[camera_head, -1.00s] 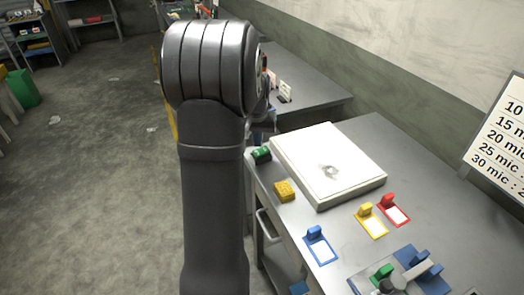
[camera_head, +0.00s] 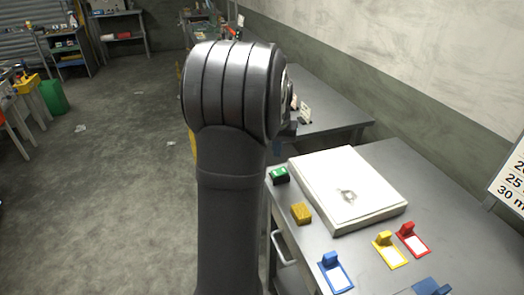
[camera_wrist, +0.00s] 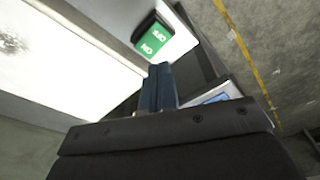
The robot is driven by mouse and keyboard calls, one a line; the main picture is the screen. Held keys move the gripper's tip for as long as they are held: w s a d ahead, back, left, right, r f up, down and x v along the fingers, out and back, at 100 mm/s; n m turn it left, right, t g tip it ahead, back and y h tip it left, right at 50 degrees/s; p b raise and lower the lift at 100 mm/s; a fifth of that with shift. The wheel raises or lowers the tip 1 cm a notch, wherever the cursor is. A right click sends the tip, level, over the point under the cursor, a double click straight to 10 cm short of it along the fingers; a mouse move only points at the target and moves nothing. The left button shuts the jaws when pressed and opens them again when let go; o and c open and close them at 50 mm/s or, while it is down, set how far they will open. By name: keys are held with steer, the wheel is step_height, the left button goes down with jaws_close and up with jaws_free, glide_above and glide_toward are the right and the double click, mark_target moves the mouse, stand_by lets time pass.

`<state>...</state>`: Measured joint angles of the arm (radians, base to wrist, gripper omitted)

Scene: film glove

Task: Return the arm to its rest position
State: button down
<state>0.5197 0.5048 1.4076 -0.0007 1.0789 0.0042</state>
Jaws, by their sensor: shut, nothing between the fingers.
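My gripper shows in the wrist view (camera_wrist: 158,70) as narrow blue fingers pressed together, with nothing between them. A green on/off switch (camera_wrist: 153,42) lies just beyond the fingertips in that picture, with no visible contact. In the head view, my own grey arm stands upright left of the workbench (camera_head: 440,185). It hides most of the gripper there.
A white light panel (camera_head: 375,203) lies on the bench, with the green switch (camera_head: 279,176) and a yellow block (camera_head: 301,214) beside it. Blue (camera_head: 336,272), yellow (camera_head: 390,250) and red (camera_head: 412,240) holders stand in front. Open floor (camera_head: 110,190) lies left.

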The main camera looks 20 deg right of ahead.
step_height(320, 180, down, 7)
steer(key=shift+r, duration=0.1)
stand_by(0.3)
step_height(320, 180, up, 18)
steer(key=s+a+n, duration=0.1)
steer(key=n, duration=0.1)
steer(key=shift+s+a+n+h, duration=0.15)
steer(key=shift+s+n+h, duration=0.15)
steer(key=shift+s, duration=0.05)
stand_by(1.0)
